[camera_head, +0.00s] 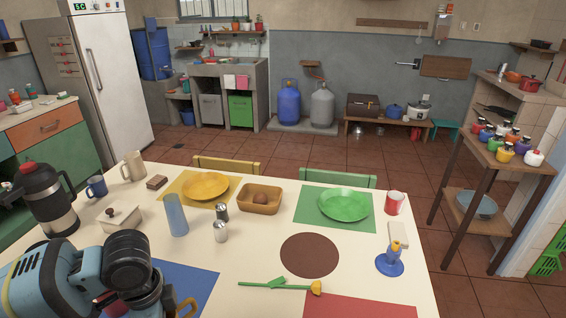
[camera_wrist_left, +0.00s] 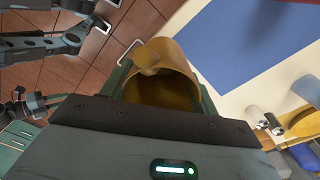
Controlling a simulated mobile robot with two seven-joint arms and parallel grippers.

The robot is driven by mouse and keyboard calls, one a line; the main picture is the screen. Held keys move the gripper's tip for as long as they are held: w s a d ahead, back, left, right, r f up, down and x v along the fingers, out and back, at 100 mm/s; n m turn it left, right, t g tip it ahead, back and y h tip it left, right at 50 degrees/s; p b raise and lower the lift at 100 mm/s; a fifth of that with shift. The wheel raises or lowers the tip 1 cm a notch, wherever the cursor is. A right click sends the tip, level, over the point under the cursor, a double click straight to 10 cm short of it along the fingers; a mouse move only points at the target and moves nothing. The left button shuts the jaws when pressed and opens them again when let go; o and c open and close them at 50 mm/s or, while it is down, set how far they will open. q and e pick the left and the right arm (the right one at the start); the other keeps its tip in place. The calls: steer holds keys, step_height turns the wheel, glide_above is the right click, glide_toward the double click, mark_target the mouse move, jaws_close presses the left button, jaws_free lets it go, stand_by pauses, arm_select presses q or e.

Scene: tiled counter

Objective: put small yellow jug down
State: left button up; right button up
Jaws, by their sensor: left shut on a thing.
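The small yellow jug (camera_wrist_left: 178,62) is between the fingers of my left gripper (camera_wrist_left: 160,92) in the left wrist view, with its open mouth toward the camera. My left gripper is shut on it. In the head view my left arm covers most of the jug; a yellow curved part, likely its handle (camera_head: 187,307), shows at the bottom edge. The jug is near the blue mat (camera_head: 186,283), which also shows in the wrist view (camera_wrist_left: 250,45). I cannot tell whether its base touches anything. Dark mechanical parts at the wrist view's left may be my right arm.
On the cream table are a blue tumbler (camera_head: 176,214), two shakers (camera_head: 221,231), a white lidded dish (camera_head: 119,222), a flask (camera_head: 48,199) and a yellow tulip (camera_head: 280,286). The round brown mat (camera_head: 310,255) and the visible blue mat area are bare.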

mark_target(170, 313)
arm_select(q)
steer(key=r+n, duration=0.1)
steer(key=n, duration=0.1)
steer(key=d+r+n, duration=0.1)
steer(key=n, duration=0.1)
steer(key=d+r+n, duration=0.1)
steer(key=n, duration=0.2)
steer(key=shift+w+d+r, duration=0.2)
steer(key=shift+w+r, duration=0.2)
steer(key=r+n, duration=0.1)
steer(key=n, duration=0.1)
steer(key=d+r+n, duration=0.1)
steer(key=n, duration=0.1)
steer(key=r+n, duration=0.1)
steer(key=n, duration=0.1)
steer(key=shift+w+d, duration=0.1)
steer(key=shift+d, duration=0.3)
stand_by(0.5)
stand_by(0.6)
